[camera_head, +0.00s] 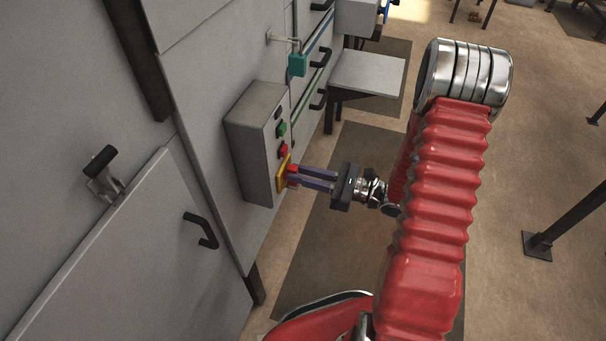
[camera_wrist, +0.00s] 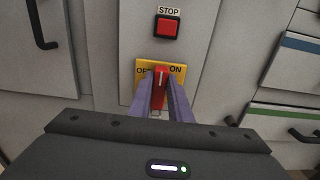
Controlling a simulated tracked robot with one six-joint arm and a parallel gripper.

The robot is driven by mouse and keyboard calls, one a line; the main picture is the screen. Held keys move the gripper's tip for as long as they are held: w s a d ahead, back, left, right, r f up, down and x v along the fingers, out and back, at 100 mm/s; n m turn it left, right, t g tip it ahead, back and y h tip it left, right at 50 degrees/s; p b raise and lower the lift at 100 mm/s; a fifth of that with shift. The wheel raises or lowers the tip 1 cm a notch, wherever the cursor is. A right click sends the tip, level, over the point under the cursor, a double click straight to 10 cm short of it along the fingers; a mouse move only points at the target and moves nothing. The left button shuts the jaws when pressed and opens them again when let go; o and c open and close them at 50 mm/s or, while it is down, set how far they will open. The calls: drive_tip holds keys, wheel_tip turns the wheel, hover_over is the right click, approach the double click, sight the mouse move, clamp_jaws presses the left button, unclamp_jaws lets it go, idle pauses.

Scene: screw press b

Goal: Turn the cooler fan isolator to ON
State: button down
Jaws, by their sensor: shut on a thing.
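The cooler fan isolator is a red rotary handle (camera_wrist: 160,76) on a yellow plate (camera_wrist: 181,78) marked OFF on the left and ON on the right. Its white pointer line looks roughly upright, between the two words. The yellow plate (camera_head: 281,181) also shows low on the grey control box in the head view. My gripper (camera_wrist: 165,84) has its two purple fingers shut on the red handle, one on each side. In the head view my gripper (camera_head: 293,178) reaches the box from the right. The fingers hide the lower part of the handle and plate.
A red STOP button (camera_wrist: 168,26) sits just above the isolator. A green button (camera_head: 282,129) is higher on the grey control box (camera_head: 250,150). A teal block (camera_head: 298,65) juts out above the box. A grey shelf (camera_head: 368,75) stands beyond.

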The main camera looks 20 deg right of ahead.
drive_tip(key=shift+s+a+f, duration=0.2)
drive_tip(key=c, duration=2)
unclamp_jaws()
drive_tip(key=o, duration=0.4)
drive_tip(key=shift+w+d+r, duration=0.1)
drive_tip(key=shift+r, duration=0.05)
drive_tip(key=shift+c, duration=0.2)
drive_tip(key=shift+d, duration=0.15)
drive_tip(key=v, duration=1.3)
drive_tip(key=shift+d, duration=0.2)
